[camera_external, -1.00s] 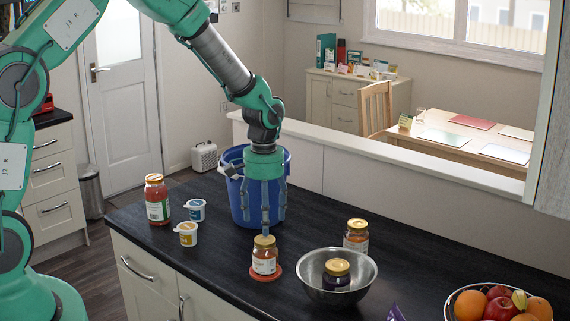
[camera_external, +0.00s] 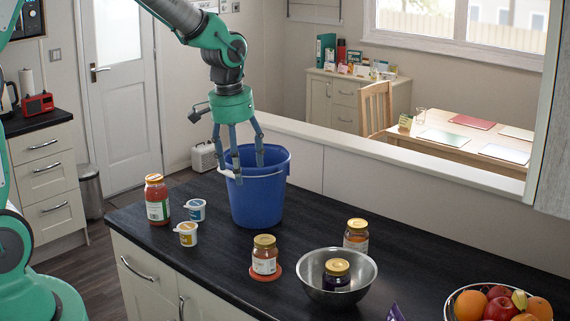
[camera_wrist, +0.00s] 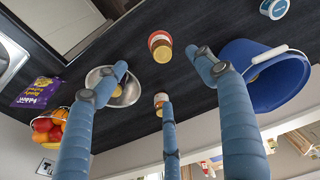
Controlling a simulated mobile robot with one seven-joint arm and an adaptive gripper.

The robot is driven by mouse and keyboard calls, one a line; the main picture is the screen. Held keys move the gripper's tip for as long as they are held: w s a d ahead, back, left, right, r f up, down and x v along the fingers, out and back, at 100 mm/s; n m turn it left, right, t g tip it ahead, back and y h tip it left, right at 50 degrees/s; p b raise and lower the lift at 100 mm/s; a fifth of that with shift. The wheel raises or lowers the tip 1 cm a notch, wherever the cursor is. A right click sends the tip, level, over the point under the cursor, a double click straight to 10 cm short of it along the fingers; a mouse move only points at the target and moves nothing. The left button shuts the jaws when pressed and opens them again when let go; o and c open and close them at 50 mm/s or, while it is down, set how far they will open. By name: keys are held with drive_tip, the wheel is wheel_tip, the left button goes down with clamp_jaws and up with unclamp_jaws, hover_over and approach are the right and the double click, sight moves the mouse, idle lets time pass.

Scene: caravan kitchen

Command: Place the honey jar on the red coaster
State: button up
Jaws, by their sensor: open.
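A jar with orange-brown contents, a white label and a gold lid (camera_external: 264,258) stands upright on the red coaster (camera_external: 280,272); I take it for the honey jar. In the wrist view the jar (camera_wrist: 160,43) is seen from above, with a red rim of the coaster (camera_wrist: 150,37) showing around part of it. The jar covers most of the coaster. My gripper (camera_external: 240,165) is open and empty, above and behind the jar, in front of the blue bucket's upper part. Its fingers are spread (camera_wrist: 160,72) and apart from the jar.
The blue bucket (camera_external: 257,200) stands behind the jar. A similar jar (camera_external: 356,238) and a metal bowl (camera_external: 312,272) holding a dark jar (camera_external: 337,278) are to the right. A red jar (camera_external: 157,205) and two small tubs (camera_external: 187,238) stand left. A fruit basket (camera_external: 480,318) is far right.

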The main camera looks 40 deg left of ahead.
drive_tip(key=s+a+r+m+t, duration=0.1)
drive_tip(key=s+a+r+t, duration=0.1)
drive_tip(key=s+r, duration=1.2)
drive_tip(key=s+r+m+t, duration=0.1)
drive_tip(key=s+r, duration=0.3)
drive_tip(key=s, duration=1.2)
drive_tip(key=shift+s+a+t, duration=0.3)
drive_tip(key=shift+a+t, duration=0.05)
drive_tip(key=shift+t, duration=0.15)
drive_tip(key=shift+f, duration=0.1)
wheel_tip(320, 180, down, 12)
drive_tip(key=b, duration=1.2)
